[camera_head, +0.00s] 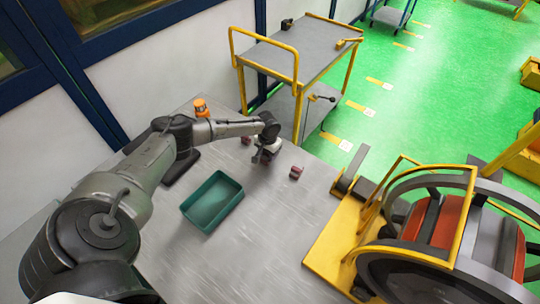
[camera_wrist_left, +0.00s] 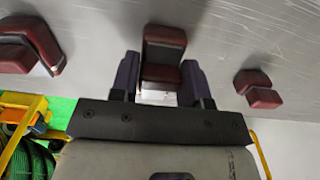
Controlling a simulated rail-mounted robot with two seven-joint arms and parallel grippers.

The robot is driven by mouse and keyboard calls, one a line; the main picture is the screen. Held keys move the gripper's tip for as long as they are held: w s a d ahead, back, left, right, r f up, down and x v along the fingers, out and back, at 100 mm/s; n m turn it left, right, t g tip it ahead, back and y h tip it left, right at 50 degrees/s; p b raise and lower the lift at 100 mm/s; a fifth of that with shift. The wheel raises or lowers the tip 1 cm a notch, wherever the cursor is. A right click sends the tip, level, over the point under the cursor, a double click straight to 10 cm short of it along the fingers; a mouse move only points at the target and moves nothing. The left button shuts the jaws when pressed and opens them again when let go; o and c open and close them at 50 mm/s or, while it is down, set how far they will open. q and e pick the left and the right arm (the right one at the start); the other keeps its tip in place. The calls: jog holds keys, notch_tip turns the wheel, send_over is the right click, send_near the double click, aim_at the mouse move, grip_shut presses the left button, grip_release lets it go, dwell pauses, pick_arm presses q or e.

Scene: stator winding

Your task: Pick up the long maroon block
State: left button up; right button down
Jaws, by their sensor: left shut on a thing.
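My left gripper (camera_head: 266,157) is low over the grey table, right of the green tray. In the left wrist view its two dark fingers (camera_wrist_left: 162,80) are shut on a maroon block (camera_wrist_left: 163,45) that sticks out beyond the fingertips. In the head view the gripper mostly hides this block. I cannot tell whether it still touches the table. Another maroon block (camera_head: 296,172) lies to the right of the gripper, and a third (camera_head: 246,140) is partly hidden behind my arm. Two maroon blocks also flank the fingers in the left wrist view, at left (camera_wrist_left: 28,45) and right (camera_wrist_left: 257,88).
The open green tray (camera_head: 210,201) stands empty on the grey table (camera_head: 265,240). An orange object (camera_head: 200,107) is at the table's back edge. A yellow-framed cart (camera_head: 305,45) stands behind, and a large yellow-framed machine (camera_head: 430,225) is at right. The table's front is clear.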

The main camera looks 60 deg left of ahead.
pick_arm(q)
grip_shut()
pick_arm(e)
jog(key=shift+d, duration=0.15)
pick_arm(q)
jog(key=shift+r, duration=0.1)
